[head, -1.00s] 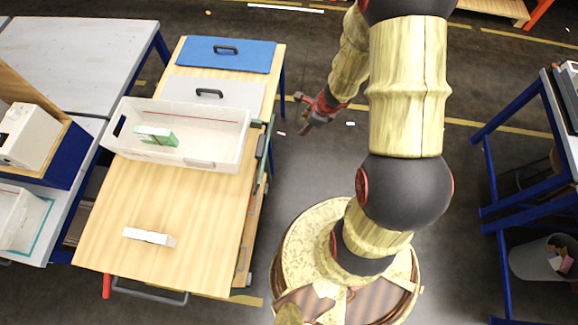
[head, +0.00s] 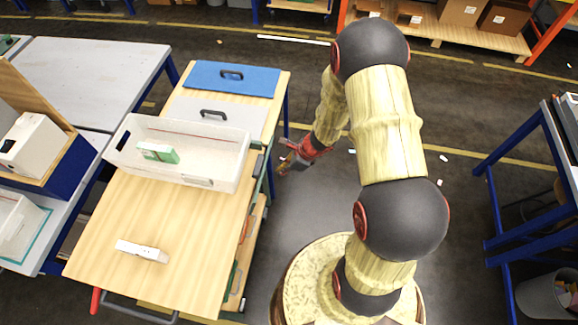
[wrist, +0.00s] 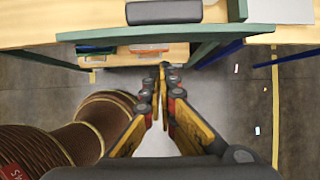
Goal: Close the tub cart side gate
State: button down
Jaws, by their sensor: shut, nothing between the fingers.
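The tub cart (head: 130,215) has a wooden top and stands left of my arm in the head view. Green framing (head: 268,150) with a dark block (head: 258,166) shows along its right side; I take it as part of the side gate. In the wrist view a green rail (wrist: 200,35) crosses the top, with a dark grey block (wrist: 165,12) beyond it. My gripper (wrist: 163,68) is shut and empty, its tips just below the rail in the picture. In the head view my gripper (head: 284,164) is beside the cart's right side. I cannot tell the gate's exact angle or any contact.
Several small items (wrist: 95,49) lie on a lower shelf. A blue-framed bench (head: 570,130) stands right. Floor between is mostly open.

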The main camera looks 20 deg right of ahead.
aim_at(258, 167)
jog(key=shift+w+a+r+p, duration=0.2)
jog(key=shift+w+a+p, duration=0.05)
jog(key=shift+w+a, duration=0.5)
jog(key=shift+w+a+r+p, duration=0.2)
jog(key=shift+w+a, duration=0.3)
jog(key=shift+a, duration=0.35)
jog(key=shift+r, duration=0.1)
jog(key=a+p, duration=0.1)
jog(key=p, duration=0.1)
jog(key=w+r+h+p, duration=0.1)
jog(key=p, duration=0.1)
jog(key=shift+a+g+p, duration=0.3)
jog(key=shift+a+p, duration=0.05)
jog(key=shift+w+a+p, duration=0.25)
jog(key=shift+a+p, duration=0.05)
jog(key=shift+p, duration=0.1)
jog(key=shift+w+a, duration=0.6)
jog(key=shift+a, duration=0.2)
